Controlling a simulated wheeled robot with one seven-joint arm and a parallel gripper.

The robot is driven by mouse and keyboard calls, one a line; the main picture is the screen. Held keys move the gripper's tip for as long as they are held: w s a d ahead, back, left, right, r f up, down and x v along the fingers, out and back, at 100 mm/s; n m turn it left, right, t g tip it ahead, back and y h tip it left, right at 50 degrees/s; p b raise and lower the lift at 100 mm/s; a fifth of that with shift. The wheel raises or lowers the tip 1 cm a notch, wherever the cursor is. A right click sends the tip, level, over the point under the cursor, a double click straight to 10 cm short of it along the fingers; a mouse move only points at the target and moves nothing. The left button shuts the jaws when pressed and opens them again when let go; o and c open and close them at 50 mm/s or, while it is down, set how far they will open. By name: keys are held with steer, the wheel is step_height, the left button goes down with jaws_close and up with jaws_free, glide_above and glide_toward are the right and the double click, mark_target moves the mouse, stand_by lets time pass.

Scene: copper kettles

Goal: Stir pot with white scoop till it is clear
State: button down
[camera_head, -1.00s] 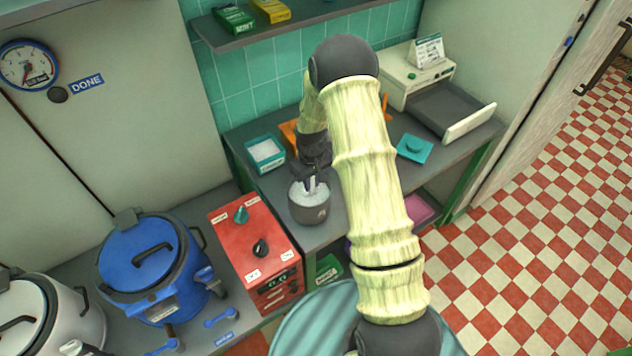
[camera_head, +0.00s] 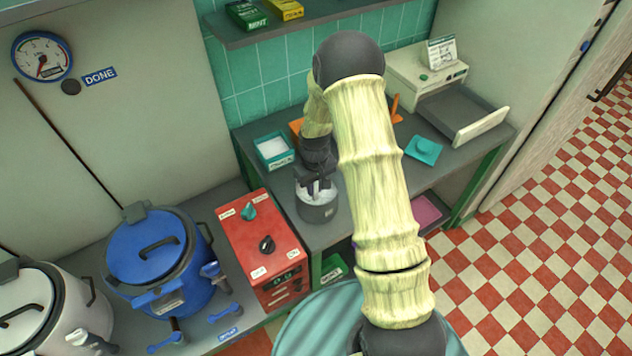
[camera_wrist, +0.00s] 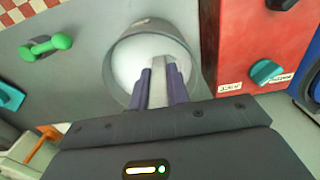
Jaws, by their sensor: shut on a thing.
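The pot (camera_head: 317,208) is a small dark grey round vessel on the grey counter, left of my arm. It also shows in the wrist view (camera_wrist: 120,57), with a smooth whitish content inside. My gripper (camera_head: 318,188) is over the pot, pointing down into it. In the wrist view my gripper (camera_wrist: 160,82) has its purple fingers shut on a pale, whitish handle, the white scoop (camera_wrist: 157,90). The scoop's lower end is hidden in the pot's cloudy content.
A red control box (camera_head: 262,240) with knobs stands just left of the pot. A teal tray of white powder (camera_head: 273,150) is behind it. A teal lid-like piece (camera_head: 423,150) lies to the right. Blue (camera_head: 160,255) and white (camera_head: 35,310) kettles stand at left.

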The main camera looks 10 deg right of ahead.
steer(key=shift+s, duration=0.15)
steer(key=shift+s+d, duration=0.3)
steer(key=shift+d, duration=0.3)
steer(key=shift+s+d, duration=0.3)
steer(key=shift+d, duration=0.3)
step_height(320, 180, up, 12)
steer(key=p, duration=0.8)
stand_by(0.7)
